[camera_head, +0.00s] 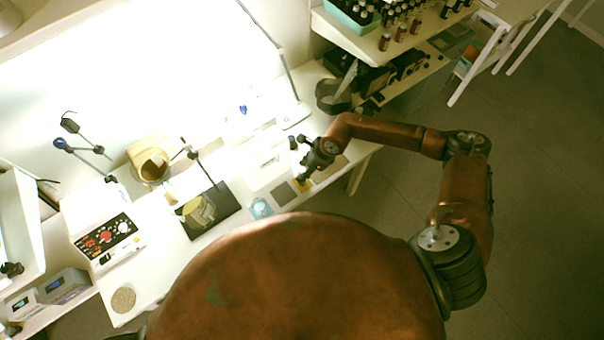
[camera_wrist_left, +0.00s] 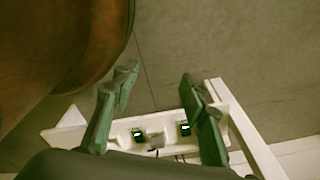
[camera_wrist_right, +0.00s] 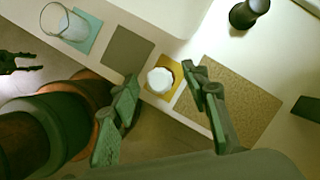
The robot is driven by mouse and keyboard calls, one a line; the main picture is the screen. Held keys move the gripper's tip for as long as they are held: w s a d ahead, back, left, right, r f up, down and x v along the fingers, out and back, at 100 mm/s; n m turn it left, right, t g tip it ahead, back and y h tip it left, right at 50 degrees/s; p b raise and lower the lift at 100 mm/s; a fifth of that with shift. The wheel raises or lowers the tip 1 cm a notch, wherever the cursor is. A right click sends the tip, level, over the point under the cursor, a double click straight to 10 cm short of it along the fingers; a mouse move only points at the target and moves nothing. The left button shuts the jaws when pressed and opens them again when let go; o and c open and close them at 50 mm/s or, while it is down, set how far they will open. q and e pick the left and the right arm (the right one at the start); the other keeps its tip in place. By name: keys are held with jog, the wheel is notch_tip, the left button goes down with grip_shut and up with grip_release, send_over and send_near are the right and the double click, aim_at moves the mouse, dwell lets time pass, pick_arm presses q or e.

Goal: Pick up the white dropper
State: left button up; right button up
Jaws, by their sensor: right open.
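In the right wrist view, a small white rounded object (camera_wrist_right: 160,80) sits on a yellow square (camera_wrist_right: 172,72); it may be the white dropper seen from above, but its full shape cannot be made out. My right gripper (camera_wrist_right: 160,73) is open, with its two fingers apart on either side of the white object in that picture; contact is not visible. In the head view my right gripper (camera_head: 299,160) is over the table's right end, near the yellow square (camera_head: 303,185). My left gripper (camera_wrist_left: 158,75) is open and empty in the left wrist view, and not seen in the head view.
A glass (camera_wrist_right: 62,22) stands on a teal square left of the yellow one. A grey square (camera_wrist_right: 127,50) and a brown textured mat (camera_wrist_right: 228,92) flank it. A black object (camera_wrist_right: 250,12) stands behind. A bottle shelf (camera_head: 375,45) is at the back right.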

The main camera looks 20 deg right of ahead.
jog(key=shift+w+a+f, duration=0.1)
jog(key=shift+a+f, duration=0.1)
jog(key=shift+f, duration=0.4)
jog(key=shift+c, duration=0.4)
jog(key=c, duration=0.7)
jog(key=shift+o, duration=0.2)
jog(key=shift+r, duration=0.1)
notch_tip(320, 180, up, 10)
jog(key=shift+f+b, duration=0.1)
jog(key=shift+b, duration=0.3)
